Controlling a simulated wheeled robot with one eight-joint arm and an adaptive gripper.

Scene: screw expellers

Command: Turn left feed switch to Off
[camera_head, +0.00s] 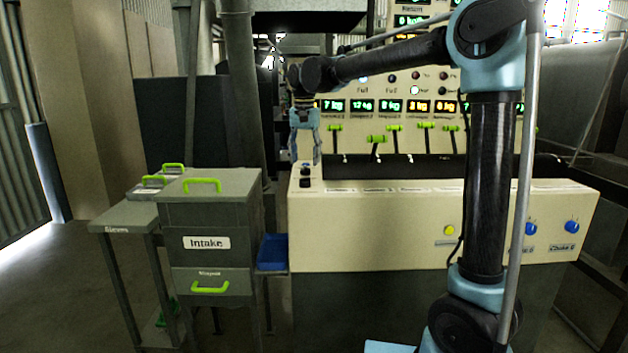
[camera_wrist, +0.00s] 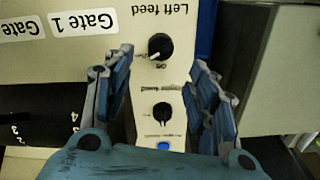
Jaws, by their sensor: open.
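The left feed switch (camera_wrist: 161,46) is a round black knob on a cream panel, with an upside-down "Left feed" label above it in the wrist view. Its white pointer mark points to the lower left of the picture, near a small label that is hard to read. My gripper (camera_wrist: 160,75) is open, its blue fingers on either side of the knob's column and apart from it. In the head view my gripper (camera_head: 305,160) points down over the left end of the console, just above two small black knobs (camera_head: 305,182). Exact height is unclear.
A second black knob (camera_wrist: 162,115) and a blue button (camera_wrist: 163,146) share the panel strip. Gate levers with green handles (camera_head: 377,139) stand right of my gripper. A grey Intake box (camera_head: 210,220) and a blue bin (camera_head: 272,252) are left of the console (camera_head: 400,235).

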